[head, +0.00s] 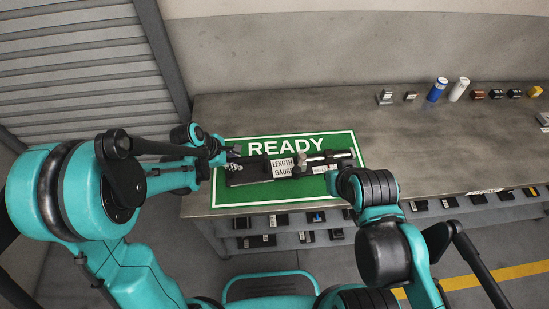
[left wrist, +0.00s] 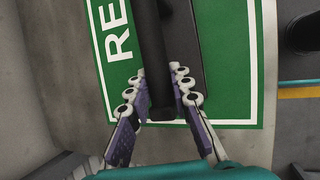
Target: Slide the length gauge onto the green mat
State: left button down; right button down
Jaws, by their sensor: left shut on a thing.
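The length gauge (head: 282,167) is a long black device with a white "LENGTH GAUGE" label and a metallic bar toward its right end. In the head view it lies over the green mat (head: 235,195), within the white border. The mat, printed "READY", also shows in the left wrist view (left wrist: 230,60). My left gripper (head: 234,163) is at the gauge's left end. In the left wrist view its fingers (left wrist: 158,100) are shut on either side of the gauge's black bar (left wrist: 152,45). My right arm reaches to the mat's right front; its fingertips are hidden behind its own links.
The grey bench (head: 400,140) has free room right of the mat. At its back stand a blue can (head: 437,90), a white can (head: 459,89) and several small parts. A shelf below the front edge holds several dark items. A shuttered wall is at the left.

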pick_arm(q)
jog(key=shift+a+f, duration=0.15)
jog(key=c, duration=1.3)
grip_release()
jog(key=shift+w+a, duration=0.1)
jog(key=shift+r, duration=0.2)
jog(key=v, duration=1.1)
jog(key=shift+a+r, duration=0.1)
jog(key=shift+r, duration=0.15)
